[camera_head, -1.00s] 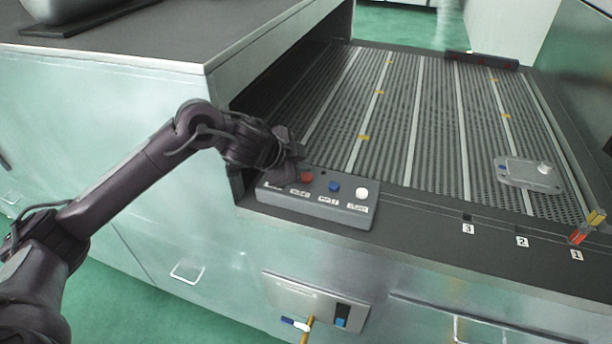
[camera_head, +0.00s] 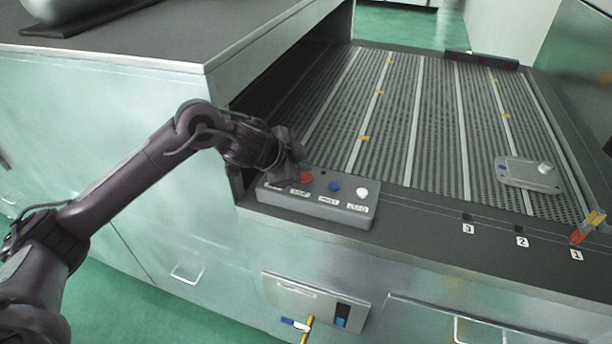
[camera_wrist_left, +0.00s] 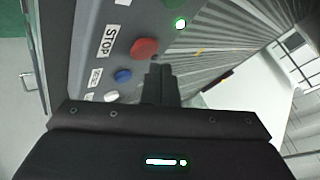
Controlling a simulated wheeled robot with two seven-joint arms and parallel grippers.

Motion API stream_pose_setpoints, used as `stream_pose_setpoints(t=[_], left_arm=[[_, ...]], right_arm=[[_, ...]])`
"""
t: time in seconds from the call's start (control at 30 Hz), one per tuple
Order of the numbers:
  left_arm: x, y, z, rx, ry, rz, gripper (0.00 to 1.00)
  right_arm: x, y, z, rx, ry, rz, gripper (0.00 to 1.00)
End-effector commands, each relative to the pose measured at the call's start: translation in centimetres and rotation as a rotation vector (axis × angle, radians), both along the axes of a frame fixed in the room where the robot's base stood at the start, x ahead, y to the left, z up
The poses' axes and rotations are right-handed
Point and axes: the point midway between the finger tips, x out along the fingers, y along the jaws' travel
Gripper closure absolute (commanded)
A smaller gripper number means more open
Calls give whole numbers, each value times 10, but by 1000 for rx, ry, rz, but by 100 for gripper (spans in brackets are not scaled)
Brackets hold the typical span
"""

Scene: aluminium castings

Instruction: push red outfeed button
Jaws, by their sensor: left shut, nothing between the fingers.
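The red button (camera_head: 306,178) sits on the grey control box at the front left corner of the conveyor. In the left wrist view it is a round red button (camera_wrist_left: 144,47) beside a "STOP" label. My left gripper (camera_head: 293,168) is over the left end of the box, close to the red button. In the left wrist view its fingers (camera_wrist_left: 162,72) are together and empty, with tips just beside the red button. I cannot tell whether they touch it. My right gripper is not in view.
The control box (camera_head: 335,215) also carries a blue button (camera_head: 334,187) and a white button (camera_head: 362,193). A green button (camera_wrist_left: 170,3) shows in the wrist view. A grey casting (camera_head: 528,173) lies on the conveyor's right. A machine housing (camera_head: 130,45) stands left of the belt.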

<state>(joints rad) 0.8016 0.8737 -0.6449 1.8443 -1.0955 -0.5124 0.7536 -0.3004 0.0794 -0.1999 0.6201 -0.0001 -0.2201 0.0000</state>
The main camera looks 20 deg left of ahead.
Motion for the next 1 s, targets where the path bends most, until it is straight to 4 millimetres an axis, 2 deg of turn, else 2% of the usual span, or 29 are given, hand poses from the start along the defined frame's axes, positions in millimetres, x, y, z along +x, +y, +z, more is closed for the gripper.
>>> stream_pose_setpoints(t=[1.0], left_arm=[[0, 0, -11, 0, 0, 0, 100]], right_arm=[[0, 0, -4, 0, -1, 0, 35]])
